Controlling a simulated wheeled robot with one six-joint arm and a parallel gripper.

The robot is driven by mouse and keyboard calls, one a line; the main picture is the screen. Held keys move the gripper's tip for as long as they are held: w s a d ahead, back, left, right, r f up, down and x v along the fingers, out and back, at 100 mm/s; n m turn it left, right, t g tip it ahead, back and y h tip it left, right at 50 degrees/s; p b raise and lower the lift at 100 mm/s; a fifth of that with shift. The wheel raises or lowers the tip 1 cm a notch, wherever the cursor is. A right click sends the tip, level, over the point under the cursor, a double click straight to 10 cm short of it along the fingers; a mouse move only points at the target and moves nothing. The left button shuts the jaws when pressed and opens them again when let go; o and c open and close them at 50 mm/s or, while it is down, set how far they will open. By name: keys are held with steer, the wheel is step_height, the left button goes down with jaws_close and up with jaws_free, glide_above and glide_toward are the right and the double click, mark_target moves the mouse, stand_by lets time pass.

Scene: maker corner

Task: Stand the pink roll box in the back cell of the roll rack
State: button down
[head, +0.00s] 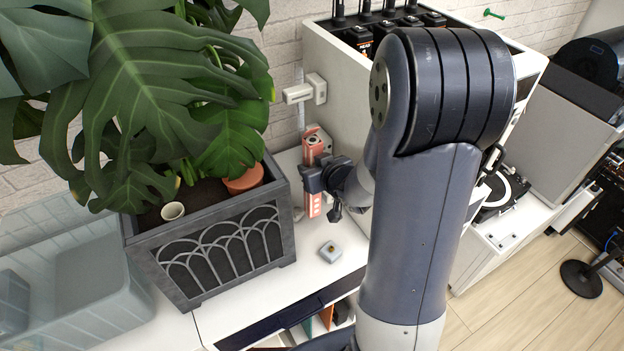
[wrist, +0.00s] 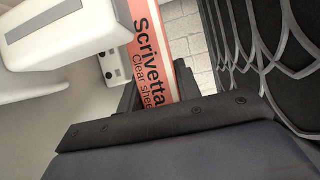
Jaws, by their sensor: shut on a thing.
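The pink roll box (head: 312,146) is a long, narrow salmon-pink box with white parts, standing roughly upright between the planter and the white cabinet. My gripper (head: 319,179) is shut on it around its middle. The lower part of the box shows below the jaws. In the wrist view, the pink roll box (wrist: 159,40) rises from between the dark jaws and reads "Scrivetta Clear sheet". I cannot tell whether its bottom end touches the white tabletop. I cannot make out the roll rack or its back cell for certain; my arm hides part of the area.
A dark planter (head: 222,262) with a large leafy plant stands close on the left. A white cabinet (head: 335,75) stands behind, with a white wall fitting (head: 306,90) nearby. A small pale block with a yellow top (head: 330,251) lies on the white tabletop (head: 300,275).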

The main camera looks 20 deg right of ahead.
steer(key=shift+f, duration=1.65)
steer(key=shift+f+b, duration=0.15)
steer(key=shift+b, duration=0.25)
steer(key=c, duration=1)
jaws_free()
steer(key=shift+r, duration=0.2)
